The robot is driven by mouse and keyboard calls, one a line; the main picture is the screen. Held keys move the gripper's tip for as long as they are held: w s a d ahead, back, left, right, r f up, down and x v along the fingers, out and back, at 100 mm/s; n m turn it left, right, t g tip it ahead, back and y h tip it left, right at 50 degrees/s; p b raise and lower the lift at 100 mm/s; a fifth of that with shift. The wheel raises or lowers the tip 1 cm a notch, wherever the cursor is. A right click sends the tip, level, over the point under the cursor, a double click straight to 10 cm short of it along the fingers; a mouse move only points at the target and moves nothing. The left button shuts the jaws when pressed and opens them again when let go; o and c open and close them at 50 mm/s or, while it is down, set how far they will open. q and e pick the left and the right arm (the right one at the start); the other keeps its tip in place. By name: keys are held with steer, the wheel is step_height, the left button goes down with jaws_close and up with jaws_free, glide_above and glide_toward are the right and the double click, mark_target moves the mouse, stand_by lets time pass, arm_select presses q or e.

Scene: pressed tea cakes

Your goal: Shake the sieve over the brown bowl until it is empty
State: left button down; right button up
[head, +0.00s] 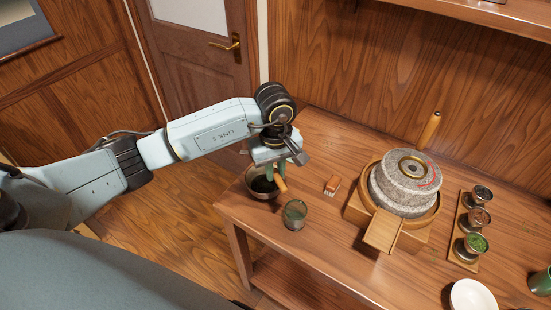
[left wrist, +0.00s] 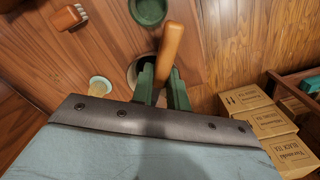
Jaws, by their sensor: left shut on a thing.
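My left gripper (head: 268,173) is shut on the wooden handle of the sieve (head: 280,181) near the table's left edge. In the left wrist view, the green fingers of the gripper (left wrist: 162,92) stand either side of this handle (left wrist: 171,48). The sieve's mesh head is hidden or cannot be told apart, so I cannot see what it holds. A dark round bowl (head: 262,192), likely the brown bowl, sits right below the fingers; its rim also shows partly behind them in the wrist view (left wrist: 131,72). My right gripper is out of view.
A green cup (head: 294,215) stands close in front of the bowl. A small brush (head: 332,186) lies to the right, then a stone mill (head: 405,185). A rack (head: 463,240) of small cups and a white bowl (head: 473,297) are farther right. Cardboard boxes (left wrist: 270,125) stand beyond the table edge.

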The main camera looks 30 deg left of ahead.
arm_select(q)
steer(key=shift+f+b, duration=1.6)
steer(key=shift+f, duration=1.1)
